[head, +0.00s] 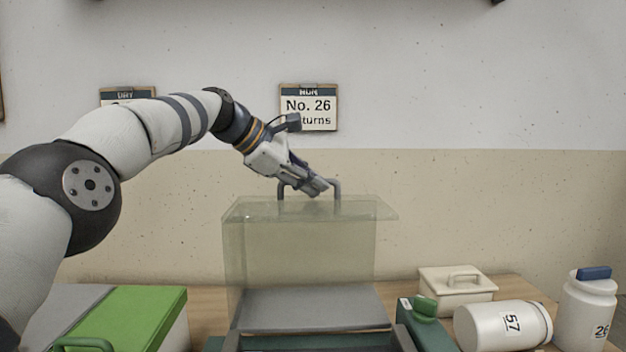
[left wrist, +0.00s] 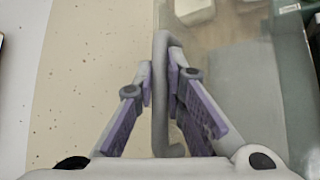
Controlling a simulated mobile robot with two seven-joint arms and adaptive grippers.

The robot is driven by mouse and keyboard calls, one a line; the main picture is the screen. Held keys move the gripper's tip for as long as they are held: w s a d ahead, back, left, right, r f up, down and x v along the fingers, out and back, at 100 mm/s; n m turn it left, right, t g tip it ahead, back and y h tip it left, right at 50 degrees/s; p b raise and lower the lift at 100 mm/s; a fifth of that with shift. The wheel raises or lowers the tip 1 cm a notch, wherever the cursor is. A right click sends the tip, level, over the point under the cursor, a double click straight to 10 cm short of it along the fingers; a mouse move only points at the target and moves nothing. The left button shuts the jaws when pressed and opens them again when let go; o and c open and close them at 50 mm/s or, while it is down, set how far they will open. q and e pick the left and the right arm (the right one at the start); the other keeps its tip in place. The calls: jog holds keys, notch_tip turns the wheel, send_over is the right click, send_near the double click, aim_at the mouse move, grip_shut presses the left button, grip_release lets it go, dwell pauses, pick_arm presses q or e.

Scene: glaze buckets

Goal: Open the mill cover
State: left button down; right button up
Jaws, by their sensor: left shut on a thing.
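The mill cover (head: 300,240) is a clear, greenish see-through box-shaped lid, standing raised above the grey mill top in the head view. It also shows in the left wrist view (left wrist: 215,60). A dark grey bar handle (head: 338,188) rises from its top edge, and in the left wrist view the handle (left wrist: 161,100) runs between my fingers. My left gripper (head: 318,188) is shut on this handle. The left wrist view shows its purple-padded fingers (left wrist: 160,88) on either side of the bar. My right gripper is in neither view.
A green-lidded box (head: 130,315) stands at the left. At the right are a lidded cream box (head: 457,284), a white jar lying on its side marked 57 (head: 500,325), and an upright jar marked 26 (head: 588,310). A sign reading No. 26 (head: 308,106) hangs on the wall behind.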

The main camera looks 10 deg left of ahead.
pick_arm(q)
jog(key=shift+d+f, duration=0.1)
jog(key=shift+f, duration=0.5)
jog(key=c, duration=1.7)
grip_release()
jog(key=shift+s, duration=0.1)
jog(key=shift+o, duration=0.2)
jog(key=shift+r, duration=0.15)
jog(key=shift+r, duration=0.15)
jog(key=v, duration=1.2)
